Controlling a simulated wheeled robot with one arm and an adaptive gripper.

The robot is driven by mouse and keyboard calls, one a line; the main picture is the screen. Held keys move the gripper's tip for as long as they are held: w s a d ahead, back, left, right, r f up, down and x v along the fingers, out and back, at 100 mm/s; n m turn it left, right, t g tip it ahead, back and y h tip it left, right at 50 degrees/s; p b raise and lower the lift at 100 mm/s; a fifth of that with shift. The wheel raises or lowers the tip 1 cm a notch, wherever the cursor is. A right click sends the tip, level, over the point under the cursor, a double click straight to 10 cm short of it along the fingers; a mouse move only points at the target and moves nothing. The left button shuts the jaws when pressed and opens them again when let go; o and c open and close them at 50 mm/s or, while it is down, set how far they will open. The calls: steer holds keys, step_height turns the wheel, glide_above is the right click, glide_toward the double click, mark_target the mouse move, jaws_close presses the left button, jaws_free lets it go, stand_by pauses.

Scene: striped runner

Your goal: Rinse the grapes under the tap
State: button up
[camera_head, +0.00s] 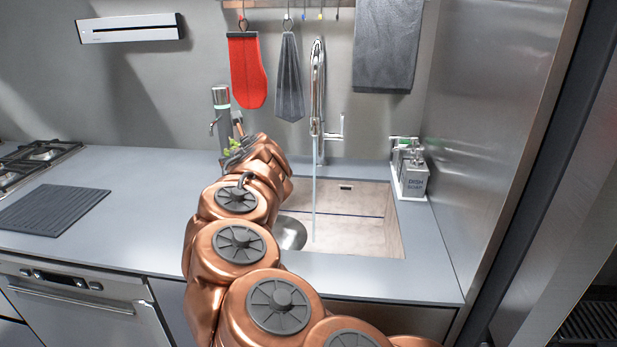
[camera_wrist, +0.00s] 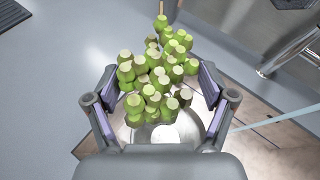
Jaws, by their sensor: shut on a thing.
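My gripper (camera_wrist: 159,74) is shut on a bunch of green grapes (camera_wrist: 158,78), which sits between its two fingers in the wrist view. In the head view my arm hides most of the gripper, and only a little green of the grapes (camera_head: 232,150) shows. The chrome tap (camera_head: 318,95) stands behind the sink (camera_head: 355,232). A thin stream of water (camera_head: 314,205) runs from it into the basin. In the wrist view the stream (camera_wrist: 275,117) passes to the right of my gripper, apart from the grapes.
A dish soap dispenser (camera_head: 413,175) stands right of the sink. A dark ribbed mat (camera_head: 50,210) lies left; the counter between is clear.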

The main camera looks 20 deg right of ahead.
steer(key=s+a+b, duration=0.3)
steer(key=s+a, duration=0.1)
steer(key=s, duration=0.2)
steer(key=shift+s+a, duration=0.2)
steer(key=shift+a, duration=0.1)
stand_by(0.5)
stand_by(1.2)
steer(key=s+a+r+p, duration=0.2)
steer(key=s+a+r, duration=0.1)
steer(key=s+r, duration=0.1)
steer(key=shift+p, duration=0.3)
stand_by(0.4)
steer(key=shift+r, duration=0.1)
stand_by(0.7)
